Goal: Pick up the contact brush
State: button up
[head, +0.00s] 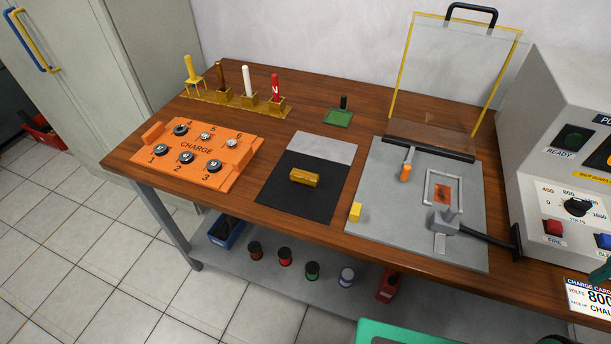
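No object is labelled as the contact brush, and I cannot tell for certain which one it is. Upright handled tools stand in a yellow rack at the back left of the wooden bench: a yellow one (189,68), a brown one (220,76), a white one (246,84) and a red one (275,88). A small green block with a black upright handle (339,116) stands alone to their right. A brass-coloured block (305,177) lies on a black and grey mat (298,205). My gripper is not in view.
An orange CHARGE board (197,149) with numbered round pieces sits at the left. A grey plate (385,220) with a lever and clamp lies at the right, with a raised clear guard (455,70) behind. A control cabinet (560,130) borders the right. Bare wood (300,65) shows at the back.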

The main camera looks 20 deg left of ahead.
aim_at(304, 178)
jog(key=u, duration=1)
jog(key=k, duration=0.5)
jog(key=u, duration=0.05)
jog(key=i, duration=0.5)
